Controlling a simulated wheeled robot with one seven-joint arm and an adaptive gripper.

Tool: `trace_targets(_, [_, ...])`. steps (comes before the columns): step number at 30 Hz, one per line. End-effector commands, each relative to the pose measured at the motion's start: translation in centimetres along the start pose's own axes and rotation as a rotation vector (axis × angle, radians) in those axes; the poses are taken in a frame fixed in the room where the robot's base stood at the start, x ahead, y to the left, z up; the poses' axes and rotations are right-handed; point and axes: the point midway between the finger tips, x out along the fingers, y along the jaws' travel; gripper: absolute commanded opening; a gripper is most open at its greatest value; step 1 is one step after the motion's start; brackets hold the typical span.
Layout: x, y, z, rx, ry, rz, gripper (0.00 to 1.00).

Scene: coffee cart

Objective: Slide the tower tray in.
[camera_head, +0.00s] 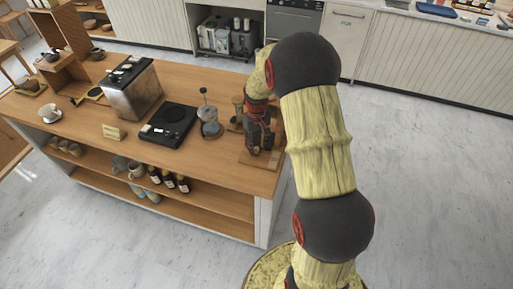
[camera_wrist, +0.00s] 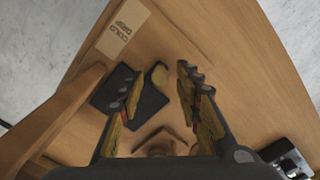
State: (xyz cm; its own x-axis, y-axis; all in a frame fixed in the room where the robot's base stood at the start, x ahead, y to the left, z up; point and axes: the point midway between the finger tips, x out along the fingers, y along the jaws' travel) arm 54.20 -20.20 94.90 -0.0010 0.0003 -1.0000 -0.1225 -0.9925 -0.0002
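The knob appears to be at the edge of a dark, flat tray (camera_wrist: 150,105), partly hidden by the left finger. I cannot tell whether the fingers touch the knob. A wooden upright (camera_wrist: 62,115), seemingly part of the tower, stands left of the tray. In the head view, my gripper (camera_head: 256,150) points down over a wooden board (camera_head: 262,158) at the counter's right end; my arm hides much of this spot.
A "COLD DRIP" label (camera_wrist: 123,28) lies near the tray. On the counter (camera_head: 215,163), a glass press (camera_head: 210,124), black scale (camera_head: 168,124) and metal machine (camera_head: 132,90) stand to the left. Bare floor (camera_head: 420,170) lies to the right.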

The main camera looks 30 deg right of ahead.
Motion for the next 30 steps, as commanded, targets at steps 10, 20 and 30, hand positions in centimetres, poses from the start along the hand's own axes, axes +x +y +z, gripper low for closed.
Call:
trace_targets(10, [-7.1, 0.0, -0.1, 0.000, 0.004, 0.001, 0.34])
trace_targets(20, [-9.9, 0.0, 0.0, 0.000, 0.001, 0.000, 0.34])
trace_targets(30, [-10.1, 0.0, 0.0, 0.000, 0.001, 0.000, 0.29])
